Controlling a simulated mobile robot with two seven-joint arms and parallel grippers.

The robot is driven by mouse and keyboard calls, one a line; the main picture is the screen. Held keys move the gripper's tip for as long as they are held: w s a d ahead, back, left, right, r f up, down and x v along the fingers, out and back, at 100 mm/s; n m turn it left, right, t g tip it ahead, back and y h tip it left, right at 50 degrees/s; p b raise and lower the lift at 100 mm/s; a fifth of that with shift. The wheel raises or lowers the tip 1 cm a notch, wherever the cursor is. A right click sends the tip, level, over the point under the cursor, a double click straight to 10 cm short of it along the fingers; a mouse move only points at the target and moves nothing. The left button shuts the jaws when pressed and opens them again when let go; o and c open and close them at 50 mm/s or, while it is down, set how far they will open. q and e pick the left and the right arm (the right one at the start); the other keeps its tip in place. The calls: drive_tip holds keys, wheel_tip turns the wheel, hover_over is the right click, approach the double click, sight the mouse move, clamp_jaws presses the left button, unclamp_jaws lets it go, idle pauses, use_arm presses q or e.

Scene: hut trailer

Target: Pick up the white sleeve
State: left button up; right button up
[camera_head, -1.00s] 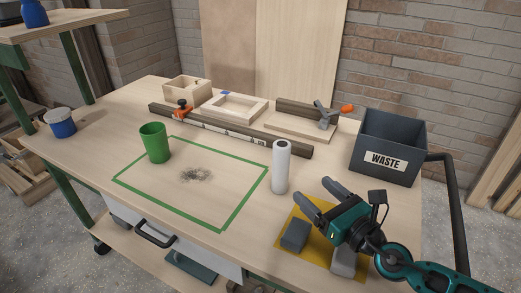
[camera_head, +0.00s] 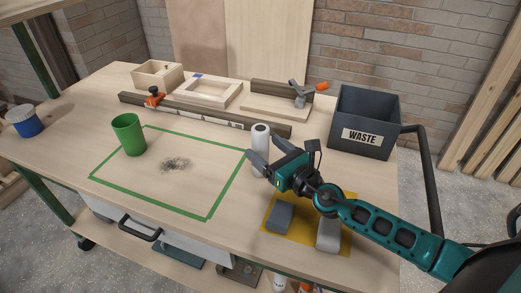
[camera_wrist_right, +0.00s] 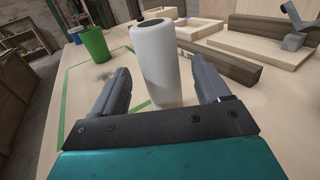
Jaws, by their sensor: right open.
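The white sleeve (camera_head: 260,138) is an upright white cylinder with a dark hole in its top. It stands on the workbench just right of the green taped outline. In the right wrist view the sleeve (camera_wrist_right: 157,62) stands ahead of and between the two open fingers. My right gripper (camera_head: 262,162) is open and empty, with its fingers pointing at the sleeve and partly covering its lower part in the head view. In the wrist view the right gripper (camera_wrist_right: 165,92) shows a gap on the sleeve's left side. My left gripper is not in view.
A green cup (camera_head: 129,134) stands at the outline's left edge, beside a dark debris patch (camera_head: 175,164). A grey waste bin (camera_head: 364,121) stands at the right. A yellow mat (camera_head: 296,244) with grey blocks lies below my right arm. Wooden pieces and clamps line the back.

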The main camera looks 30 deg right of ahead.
drive_tip(key=w, duration=0.3)
drive_tip(key=w+a, duration=0.1)
drive_tip(key=w, duration=0.1)
drive_tip(key=shift+s, duration=0.1)
drive_tip(key=c, duration=1.1)
